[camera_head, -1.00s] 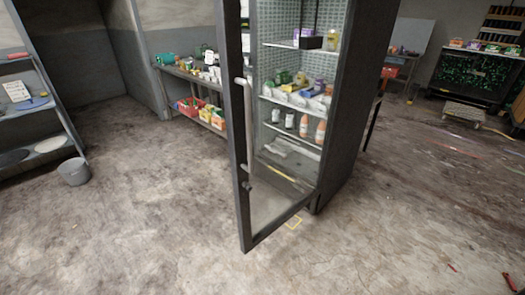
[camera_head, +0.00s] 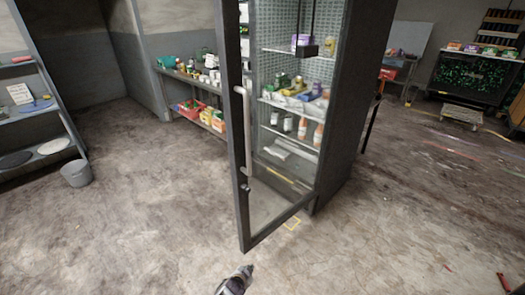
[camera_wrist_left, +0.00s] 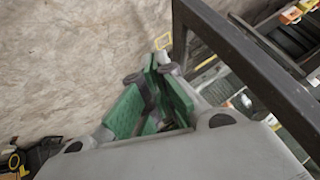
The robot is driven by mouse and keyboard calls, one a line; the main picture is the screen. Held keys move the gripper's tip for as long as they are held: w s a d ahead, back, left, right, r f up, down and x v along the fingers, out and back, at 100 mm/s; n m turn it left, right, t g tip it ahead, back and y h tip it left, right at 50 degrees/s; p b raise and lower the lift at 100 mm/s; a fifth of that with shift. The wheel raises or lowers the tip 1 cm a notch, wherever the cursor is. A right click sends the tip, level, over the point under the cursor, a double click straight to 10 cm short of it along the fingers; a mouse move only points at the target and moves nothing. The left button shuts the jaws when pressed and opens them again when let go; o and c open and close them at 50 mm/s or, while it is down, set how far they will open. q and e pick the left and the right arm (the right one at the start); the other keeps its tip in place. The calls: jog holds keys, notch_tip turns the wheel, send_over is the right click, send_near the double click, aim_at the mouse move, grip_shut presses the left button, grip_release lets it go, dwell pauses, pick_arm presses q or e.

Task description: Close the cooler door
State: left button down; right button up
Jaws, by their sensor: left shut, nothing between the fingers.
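The cooler (camera_head: 345,120) stands upright with stocked shelves. Its glass door (camera_head: 243,205) is swung open toward me, its dark frame edge facing me. A pale vertical handle (camera_head: 246,115) runs along the door's left side. My left gripper (camera_head: 247,270) shows at the bottom of the head view, below the door's lower corner and apart from the handle. In the left wrist view its green-padded fingers (camera_wrist_left: 158,70) are shut with nothing between them, and the dark door frame (camera_wrist_left: 245,65) crosses at the right. My right gripper is not in view.
A shelf rack (camera_head: 35,120) and a grey bucket (camera_head: 76,173) stand at the left. A table with goods (camera_head: 185,75) is behind the door. A low cart (camera_head: 461,114) stands far right. A small red item (camera_head: 504,283) lies at bottom right.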

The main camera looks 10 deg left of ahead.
pick_arm(q)
jog(key=w+d+r+m+t, duration=0.2)
jog(key=w+r, duration=0.2)
jog(key=r, duration=0.4)
jog(key=w+d+r+m+t+p, duration=0.1)
jog(key=w+d+r, duration=0.1)
jog(key=w+r, duration=0.45)
jog(key=w+d+r+m+t, duration=0.2)
jog(key=d+r, duration=0.1)
jog(key=r, duration=0.6)
notch_tip(320, 180, up, 23)
jog(key=w+m+t+y, duration=0.2)
jog(key=m+t, duration=0.2)
jog(key=shift+w+p, duration=0.2)
jog(key=shift+p, duration=0.15)
jog(key=shift+r, duration=0.1)
